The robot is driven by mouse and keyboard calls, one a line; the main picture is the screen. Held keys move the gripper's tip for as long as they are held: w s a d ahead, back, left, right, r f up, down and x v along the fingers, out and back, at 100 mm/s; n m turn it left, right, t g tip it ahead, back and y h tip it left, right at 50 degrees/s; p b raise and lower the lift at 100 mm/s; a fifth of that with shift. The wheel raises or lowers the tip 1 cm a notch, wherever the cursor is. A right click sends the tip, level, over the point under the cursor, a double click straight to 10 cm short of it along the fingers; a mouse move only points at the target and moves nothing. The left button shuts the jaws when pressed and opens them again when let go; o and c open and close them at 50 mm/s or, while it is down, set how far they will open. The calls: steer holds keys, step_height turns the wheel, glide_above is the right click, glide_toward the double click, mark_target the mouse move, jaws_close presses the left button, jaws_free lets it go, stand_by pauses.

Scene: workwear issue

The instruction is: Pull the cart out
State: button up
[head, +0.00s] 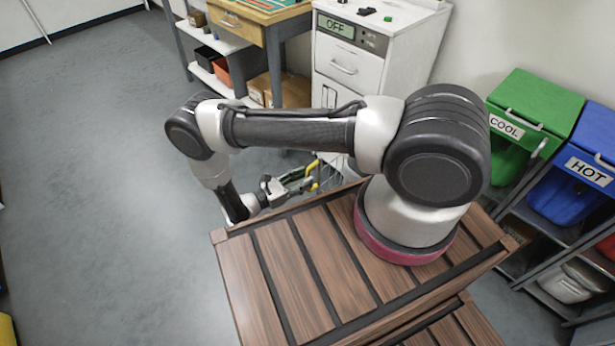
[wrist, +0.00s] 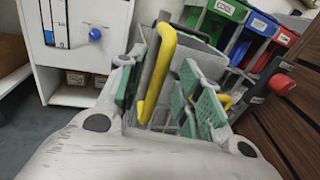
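The cart shows only in part, as thin wire bars (head: 330,174) beside the white cabinet in the head view; my arm and wooden deck hide the rest. Its yellow handle (head: 313,178) is at my gripper (head: 297,178). In the wrist view the yellow handle (wrist: 159,70) runs up and down between the green-padded fingers of my gripper (wrist: 168,90), closer to the left finger. The fingers are apart, with a gap to the right of the handle. Whether the left pad touches the handle is unclear.
A white cabinet with an OFF sign (head: 337,27) stands behind the cart. A wooden workbench (head: 249,33) is left of it. Green COOL (head: 530,105) and blue HOT (head: 592,160) bins sit on a rack at right. Open grey floor (head: 110,150) lies at left.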

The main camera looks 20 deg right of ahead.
steer(key=s+a, duration=0.1)
steer(key=a, duration=0.8)
steer(key=shift+s, duration=0.2)
steer(key=shift+a, duration=0.1)
